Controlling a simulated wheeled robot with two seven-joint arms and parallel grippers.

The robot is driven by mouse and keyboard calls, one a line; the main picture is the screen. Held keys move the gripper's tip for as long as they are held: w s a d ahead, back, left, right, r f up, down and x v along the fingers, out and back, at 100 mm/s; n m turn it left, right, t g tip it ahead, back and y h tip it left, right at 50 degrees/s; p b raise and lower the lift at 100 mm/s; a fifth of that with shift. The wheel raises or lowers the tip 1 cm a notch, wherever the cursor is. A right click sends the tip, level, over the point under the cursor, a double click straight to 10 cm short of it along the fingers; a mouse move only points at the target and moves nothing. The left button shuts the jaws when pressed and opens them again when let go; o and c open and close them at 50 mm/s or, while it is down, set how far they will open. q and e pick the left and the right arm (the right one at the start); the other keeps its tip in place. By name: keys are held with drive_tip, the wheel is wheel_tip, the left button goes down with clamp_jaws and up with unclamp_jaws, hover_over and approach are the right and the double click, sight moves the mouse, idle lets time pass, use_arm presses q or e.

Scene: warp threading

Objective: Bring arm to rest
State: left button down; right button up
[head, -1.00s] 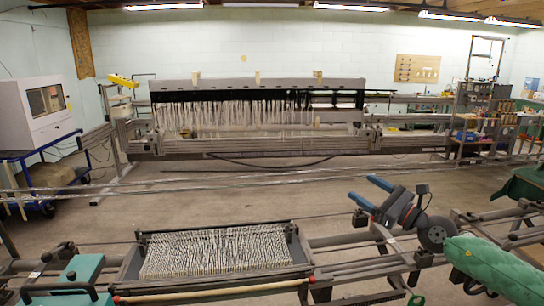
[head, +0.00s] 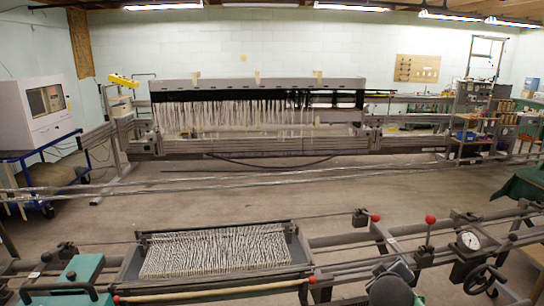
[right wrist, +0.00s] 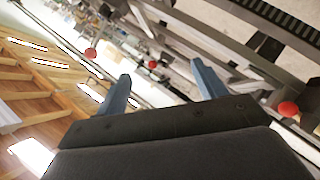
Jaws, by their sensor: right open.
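My right gripper (right wrist: 161,72) shows in the right wrist view with its two blue fingers spread wide and nothing between them. The wrist picture is tilted, with ceiling beams and lamps at its left. In the head view only a dark grey rounded part of my right arm (head: 391,290) shows at the bottom edge, in front of the near rails; its fingers cannot be made out there. My left gripper is in neither view.
The near frame holds a panel of striped threads (head: 215,251). Red-knobbed levers (head: 430,220), a dial gauge (head: 470,240) and a handwheel (head: 485,279) stand along its right side. A long loom (head: 260,115) stands at the back, with open floor between.

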drive_tip(key=s+a+f+m+g+y, duration=0.1)
drive_tip(key=s+a+f+g+y, duration=0.15)
drive_tip(key=s+a+f, duration=0.4)
drive_tip(key=s+a+f+g+y, duration=0.2)
drive_tip(key=s+a+f+g, duration=0.1)
drive_tip(key=s+f, duration=0.65)
drive_tip(key=s+a+f+m+g+y, duration=0.1)
drive_tip(key=s+a+f+g, duration=0.1)
drive_tip(key=s+f, duration=0.5)
drive_tip(key=s+a+f+m+g+y, duration=0.1)
drive_tip(key=s+f, duration=0.5)
drive_tip(key=s, duration=0.8)
drive_tip(key=shift+a+f+m+g, duration=0.35)
drive_tip(key=shift+a+g, duration=0.5)
drive_tip(key=shift+a, duration=0.4)
